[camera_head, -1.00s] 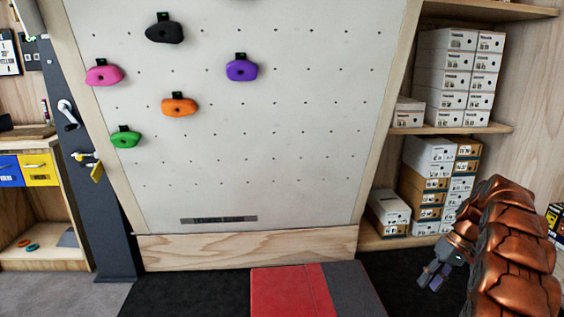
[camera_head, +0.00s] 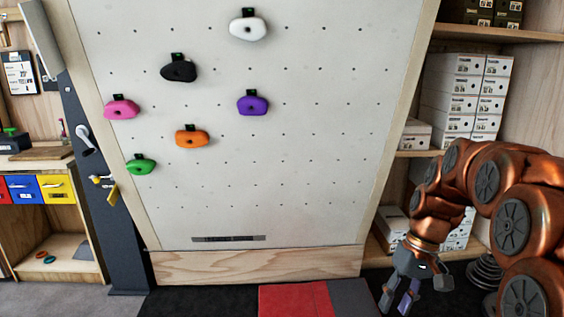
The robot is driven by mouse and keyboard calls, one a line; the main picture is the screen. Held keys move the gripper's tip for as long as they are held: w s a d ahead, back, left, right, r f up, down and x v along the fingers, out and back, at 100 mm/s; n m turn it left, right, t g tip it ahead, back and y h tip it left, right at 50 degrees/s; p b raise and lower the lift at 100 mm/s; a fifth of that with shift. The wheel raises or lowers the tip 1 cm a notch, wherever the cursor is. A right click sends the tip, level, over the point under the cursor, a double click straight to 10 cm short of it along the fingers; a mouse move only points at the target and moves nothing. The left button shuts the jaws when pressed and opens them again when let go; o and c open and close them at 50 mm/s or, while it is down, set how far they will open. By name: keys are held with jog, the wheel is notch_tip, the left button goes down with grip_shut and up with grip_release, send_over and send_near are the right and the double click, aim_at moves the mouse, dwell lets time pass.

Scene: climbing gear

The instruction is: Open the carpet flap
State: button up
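A red and grey mat (camera_head: 292,300) lies on the dark floor in front of the climbing wall, cut off by the bottom edge of the picture. The carpet flap may be its grey strip (camera_head: 350,297), but I cannot tell for certain. It looks flat. My gripper (camera_head: 398,298) hangs at the lower right, fingers pointing down, to the right of the mat in the picture. Its fingers are spread apart with nothing seen between them. No contact with the mat shows. My copper arm fills the lower right.
The pale climbing wall (camera_head: 320,190) stands behind the mat with several coloured holds. A dark post (camera_head: 108,220) stands left of it. Shelves with shoe boxes (camera_head: 452,92) are at the right, behind my arm. Dark floor (camera_head: 210,302) left of the mat is clear.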

jog(key=s+a+r+h+p, duration=0.1)
jog(key=s+r+p, duration=0.2)
jog(key=s, duration=0.5)
jog(key=s+a+r+h+p, duration=0.1)
jog(key=s+a+r+p, duration=0.1)
jog(key=s+p, duration=0.3)
jog(key=s+a+r+h+p, duration=0.1)
jog(key=s+r+p, duration=0.3)
jog(key=s, duration=0.8)
jog(key=shift+a+r+m+p, duration=0.3)
jog(key=shift+a+r+m, duration=0.1)
jog(key=shift+a+r, duration=0.3)
jog(key=shift+s+f, duration=0.15)
jog(key=shift+s, duration=0.3)
jog(key=shift+c, duration=1)
jog(key=shift+f, duration=0.1)
jog(key=c, duration=0.5)
jog(key=shift+a, duration=0.15)
grip_shut()
